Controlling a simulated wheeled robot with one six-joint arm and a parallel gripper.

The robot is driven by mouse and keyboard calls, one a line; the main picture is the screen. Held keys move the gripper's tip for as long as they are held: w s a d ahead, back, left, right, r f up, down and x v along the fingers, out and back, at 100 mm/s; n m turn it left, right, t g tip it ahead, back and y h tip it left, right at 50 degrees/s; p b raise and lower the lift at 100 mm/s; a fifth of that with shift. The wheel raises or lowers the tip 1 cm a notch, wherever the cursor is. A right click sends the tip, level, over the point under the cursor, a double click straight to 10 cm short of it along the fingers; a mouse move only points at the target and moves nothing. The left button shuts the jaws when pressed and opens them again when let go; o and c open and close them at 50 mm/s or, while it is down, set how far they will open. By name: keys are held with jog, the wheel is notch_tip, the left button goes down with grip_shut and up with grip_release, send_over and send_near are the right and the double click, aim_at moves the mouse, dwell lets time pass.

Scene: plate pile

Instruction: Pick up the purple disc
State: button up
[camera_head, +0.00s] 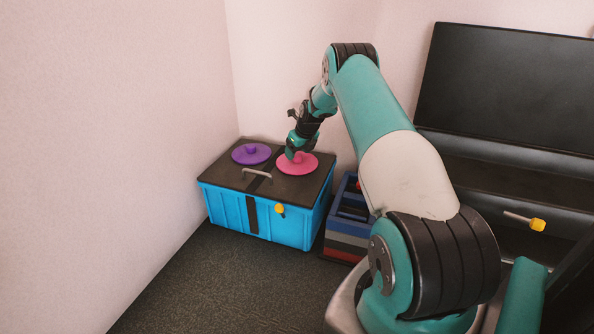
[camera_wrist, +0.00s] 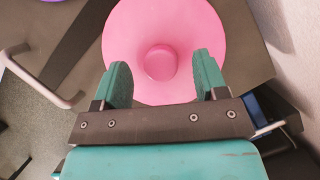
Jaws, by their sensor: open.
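The purple disc (camera_head: 251,153) with a small knob lies on the left part of the dark lid of a blue box in the head view. Only a sliver of its edge shows at the top left of the wrist view. A pink disc (camera_head: 297,164) with a knob lies to its right on the same lid. My gripper (camera_head: 293,152) is over the pink disc, apart from the purple one. In the wrist view my open gripper's two green fingers (camera_wrist: 162,88) stand on either side of the pink disc's knob (camera_wrist: 161,62), with nothing held between them.
The blue box (camera_head: 230,210) has a metal handle (camera_head: 257,173) on its lid and a yellow knob at its front. Stacked crates (camera_head: 345,243) stand to its right. Walls close in behind and to the left. A dark shelf unit (camera_head: 500,90) stands at the right.

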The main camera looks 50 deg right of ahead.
jog(key=shift+w+f, duration=0.25)
jog(key=shift+f, duration=0.4)
jog(key=shift+r, duration=0.1)
jog(key=c, duration=1.1)
jog(key=shift+o, duration=0.2)
jog(key=shift+r, duration=0.1)
